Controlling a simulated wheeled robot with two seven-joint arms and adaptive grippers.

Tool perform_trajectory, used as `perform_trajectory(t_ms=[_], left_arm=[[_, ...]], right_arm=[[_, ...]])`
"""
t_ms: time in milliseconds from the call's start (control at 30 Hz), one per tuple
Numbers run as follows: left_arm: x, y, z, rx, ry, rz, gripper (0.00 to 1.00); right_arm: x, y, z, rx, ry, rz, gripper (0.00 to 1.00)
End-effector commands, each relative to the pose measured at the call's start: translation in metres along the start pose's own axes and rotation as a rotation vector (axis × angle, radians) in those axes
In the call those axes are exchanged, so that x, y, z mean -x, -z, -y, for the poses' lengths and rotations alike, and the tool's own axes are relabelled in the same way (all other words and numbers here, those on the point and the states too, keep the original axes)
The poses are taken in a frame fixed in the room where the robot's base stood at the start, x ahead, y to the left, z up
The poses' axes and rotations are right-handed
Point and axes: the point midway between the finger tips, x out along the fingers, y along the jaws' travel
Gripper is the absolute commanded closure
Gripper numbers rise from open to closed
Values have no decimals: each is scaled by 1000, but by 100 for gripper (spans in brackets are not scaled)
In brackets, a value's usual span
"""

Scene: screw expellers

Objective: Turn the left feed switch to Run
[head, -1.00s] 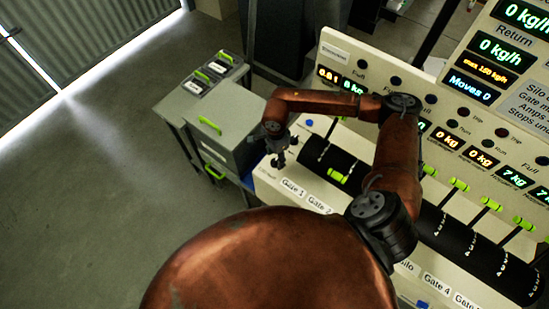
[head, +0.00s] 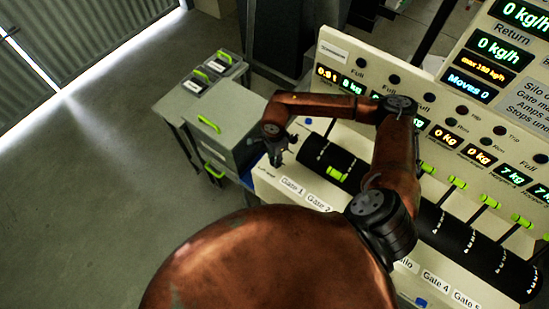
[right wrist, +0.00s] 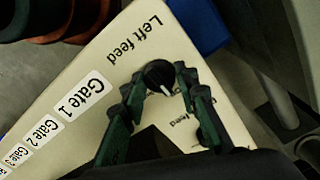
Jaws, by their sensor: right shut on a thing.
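The left feed switch (right wrist: 159,76) is a round black knob with a white pointer line, on the cream panel beside the printed words "Left feed" in the right wrist view. Its position words are small and partly covered, so I cannot read its setting. My right gripper (right wrist: 162,88) has its dark green fingers on both sides of the knob and is shut on it. In the head view the right gripper (head: 276,158) is at the left end of the cream console, and its fingers hide the switch. My left gripper is not in view.
The cream console (head: 264,184) carries Gate labels, a black roller (head: 440,228) with green-tipped levers, and lit displays. A grey cabinet (head: 225,110) with green handles stands just left of the gripper. A blue part (right wrist: 200,24) is beside the panel. Open floor lies further left.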

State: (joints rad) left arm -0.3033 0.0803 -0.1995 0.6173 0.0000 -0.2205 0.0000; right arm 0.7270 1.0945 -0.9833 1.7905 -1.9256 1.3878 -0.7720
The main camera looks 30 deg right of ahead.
Motion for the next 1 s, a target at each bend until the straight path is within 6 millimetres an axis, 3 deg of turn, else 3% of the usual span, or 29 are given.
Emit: perform_trajectory(t_ms=[100, 467, 1000], left_arm=[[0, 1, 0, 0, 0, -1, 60], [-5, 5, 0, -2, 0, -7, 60], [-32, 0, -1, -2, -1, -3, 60]], right_arm=[[0, 0, 0, 0, -1, 0, 96], [-1, 0, 0, -63, -1, -1, 96], [-3, 0, 0, -507, -1, 0, 96]])
